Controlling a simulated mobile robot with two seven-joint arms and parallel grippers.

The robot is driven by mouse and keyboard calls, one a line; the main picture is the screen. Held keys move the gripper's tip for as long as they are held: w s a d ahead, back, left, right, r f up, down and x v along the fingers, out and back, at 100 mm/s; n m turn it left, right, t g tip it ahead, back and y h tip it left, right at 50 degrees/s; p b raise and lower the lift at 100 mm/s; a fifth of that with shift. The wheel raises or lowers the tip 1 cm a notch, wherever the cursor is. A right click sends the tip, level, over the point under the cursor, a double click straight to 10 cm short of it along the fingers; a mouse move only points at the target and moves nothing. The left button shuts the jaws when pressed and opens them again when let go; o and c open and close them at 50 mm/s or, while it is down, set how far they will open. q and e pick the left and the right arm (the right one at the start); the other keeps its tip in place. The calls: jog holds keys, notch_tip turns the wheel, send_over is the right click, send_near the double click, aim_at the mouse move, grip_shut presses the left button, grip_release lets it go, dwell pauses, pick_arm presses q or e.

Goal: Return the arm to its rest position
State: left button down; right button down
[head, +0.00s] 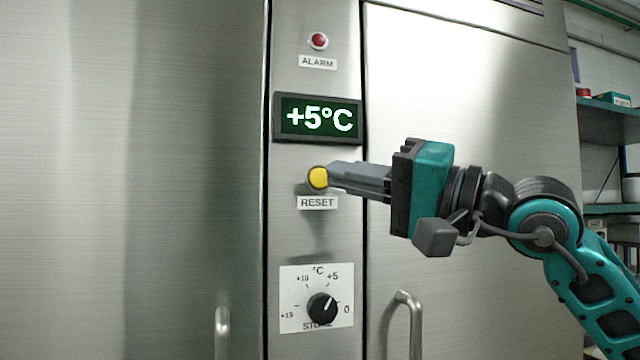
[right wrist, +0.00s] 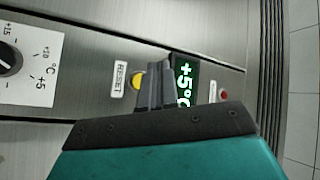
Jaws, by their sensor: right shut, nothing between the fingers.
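My right gripper (head: 334,176) is shut and empty, with its fingertips at the yellow reset button (head: 317,178) on the steel cabinet's control strip. The fingertips overlap the button's right edge in the head view; I cannot tell whether they touch it. In the right wrist view the shut fingers (right wrist: 153,70) lie beside the yellow button (right wrist: 138,81), which is partly hidden. My right arm reaches in from the lower right. My left gripper is not in view.
Above the button are a green display (head: 318,118) reading +5°C and a red alarm lamp (head: 318,41). Below is a black dial (head: 322,308). Two door handles (head: 222,333) (head: 407,325) stick out low down. Shelves (head: 608,125) stand at the far right.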

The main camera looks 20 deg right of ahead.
dwell(0.7)
jog(key=w+a+f+m+g+y, duration=0.2)
jog(key=a+f+m+g+y, duration=0.15)
jog(key=f+m, duration=0.85)
jog(key=d+f+n+t+h, duration=0.2)
jog(key=f+n+t+h, duration=0.15)
jog(key=f+n, duration=0.7)
jog(key=d+f+n+t+h+p, duration=0.15)
jog(key=f+n+h, duration=0.35)
jog(key=f+n, duration=0.55)
jog(key=d+f+n+t+h, duration=0.2)
jog(key=f+n+t+h, duration=0.15)
jog(key=f+n, duration=0.75)
jog(key=s+f+m+g+h, duration=0.2)
jog(key=s+f+m+g, duration=0.2)
jog(key=s+f+m, duration=0.3)
jog(key=s+f+m+g+h, duration=0.2)
jog(key=s+f+m+g, duration=0.2)
jog(key=s+f+m, duration=0.4)
notch_tip(320, 180, down, 7)
jog(key=shift+s+d+f+g, duration=0.1)
jog(key=shift+s+d+g, duration=0.3)
jog(key=shift+s, duration=0.35)
